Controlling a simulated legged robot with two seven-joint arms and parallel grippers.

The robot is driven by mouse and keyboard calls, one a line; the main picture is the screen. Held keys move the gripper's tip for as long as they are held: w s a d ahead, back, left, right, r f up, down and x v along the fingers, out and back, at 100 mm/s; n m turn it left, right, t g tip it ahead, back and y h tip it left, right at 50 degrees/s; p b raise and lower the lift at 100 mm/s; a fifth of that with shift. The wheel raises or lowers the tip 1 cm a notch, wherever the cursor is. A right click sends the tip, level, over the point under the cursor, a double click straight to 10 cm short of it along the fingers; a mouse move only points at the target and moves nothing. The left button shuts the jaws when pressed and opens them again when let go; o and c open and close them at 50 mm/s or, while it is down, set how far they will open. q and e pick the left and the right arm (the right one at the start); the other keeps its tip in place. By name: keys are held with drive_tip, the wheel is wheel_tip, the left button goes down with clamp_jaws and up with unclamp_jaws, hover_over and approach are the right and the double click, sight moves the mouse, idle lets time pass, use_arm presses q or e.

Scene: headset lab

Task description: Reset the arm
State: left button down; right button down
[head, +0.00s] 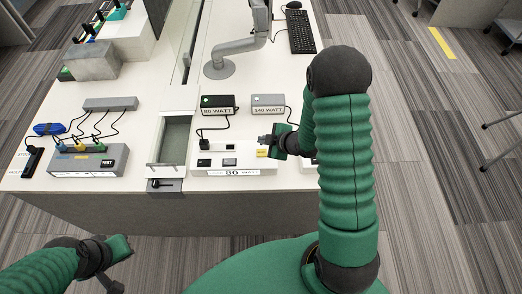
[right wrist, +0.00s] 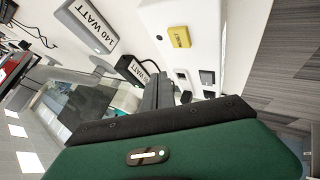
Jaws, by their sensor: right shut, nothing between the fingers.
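My right arm, green and ribbed, reaches over the right part of the desk in the head view.
A black 80 WATT adapter (head: 218,104) and a grey 140 WATT adapter (head: 268,104) stand behind the panel. A grey TEST box (head: 84,161) with cables is further left. A monitor stand (head: 220,68) and keyboard (head: 301,32) are behind.

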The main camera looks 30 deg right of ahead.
drive_tip(key=s+a+r+m+g, duration=0.3)
drive_tip(key=s+a+r+m, duration=0.2)
drive_tip(key=s, duration=0.2)
drive_tip(key=s+a+r+m+g+h, duration=0.1)
drive_tip(key=s+a+r+m+g, duration=0.2)
drive_tip(key=s+a+m, duration=0.3)
drive_tip(key=shift+s+a+r+h, duration=0.2)
drive_tip(key=shift+s+r+h, duration=0.1)
drive_tip(key=shift+s+r, duration=0.6)
drive_tip(key=shift+a, duration=0.1)
drive_tip(key=shift+a, duration=0.2)
